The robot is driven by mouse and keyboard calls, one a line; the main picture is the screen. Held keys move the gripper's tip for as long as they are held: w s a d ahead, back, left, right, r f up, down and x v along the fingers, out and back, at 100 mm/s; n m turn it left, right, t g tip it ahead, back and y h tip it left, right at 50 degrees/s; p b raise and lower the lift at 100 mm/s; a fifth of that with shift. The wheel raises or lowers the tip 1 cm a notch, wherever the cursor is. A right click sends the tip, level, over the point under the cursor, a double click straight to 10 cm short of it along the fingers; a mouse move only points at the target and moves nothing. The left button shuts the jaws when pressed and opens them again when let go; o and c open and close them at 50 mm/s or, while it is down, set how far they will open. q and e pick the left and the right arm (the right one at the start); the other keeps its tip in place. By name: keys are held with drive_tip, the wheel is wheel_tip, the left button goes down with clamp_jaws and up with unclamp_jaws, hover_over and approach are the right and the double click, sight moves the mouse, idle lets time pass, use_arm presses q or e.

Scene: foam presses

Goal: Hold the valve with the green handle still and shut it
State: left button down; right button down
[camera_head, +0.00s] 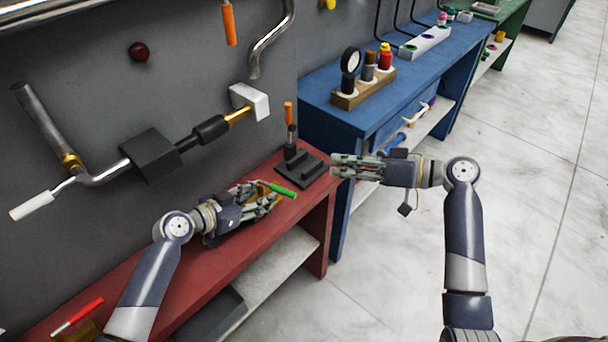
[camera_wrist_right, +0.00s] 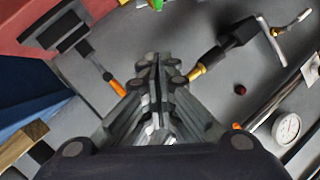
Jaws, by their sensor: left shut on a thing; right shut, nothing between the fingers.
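The valve's green handle (camera_head: 283,190) sticks out to the right past my left gripper (camera_head: 270,201), over the red bench. My left gripper is shut on the valve, and its fingers hide most of the valve's body. Green and yellow parts at the top edge of the right wrist view, probably the valve's handle (camera_wrist_right: 158,5), are cut off there. My right gripper (camera_head: 336,167) is shut and empty, to the right of the handle and apart from it. Its closed fingers also show in the right wrist view (camera_wrist_right: 157,68).
A black toggle press with an orange handle (camera_head: 290,115) stands on the red bench (camera_head: 313,207) between my grippers. A crank with a white handle (camera_head: 32,205) and a black block are on the grey wall. A blue bench (camera_head: 320,88) with bottles in a wooden rack (camera_head: 363,90) stands behind.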

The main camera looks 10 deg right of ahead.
hover_over(292, 194)
drive_tip(key=w+d, duration=0.3)
drive_tip(key=w, duration=0.1)
drive_tip(key=f, duration=0.2)
drive_tip(key=shift+s+a+f, duration=0.25)
drive_tip(key=shift+s+f, duration=0.05)
drive_tip(key=shift+f, duration=0.25)
drive_tip(key=shift+s+a+f, duration=0.25)
drive_tip(key=shift+s+f, duration=0.05)
drive_tip(key=shift+f, duration=0.2)
drive_tip(key=shift+s+a+f, duration=0.25)
drive_tip(key=shift+s+f, duration=0.05)
drive_tip(key=shift+f, duration=0.25)
drive_tip(key=shift+s, duration=0.15)
drive_tip(key=shift+s+a+f+m+t+h, duration=0.1)
drive_tip(key=shift+s+a+m+t+h, duration=0.1)
drive_tip(key=shift+s+a+m+t, duration=0.15)
drive_tip(key=shift+s+a+m+t+h, duration=0.15)
drive_tip(key=shift+s+t+h, duration=0.1)
drive_tip(key=shift+s, duration=0.15)
drive_tip(key=shift+s+a, duration=0.25)
drive_tip(key=shift+r, duration=0.2)
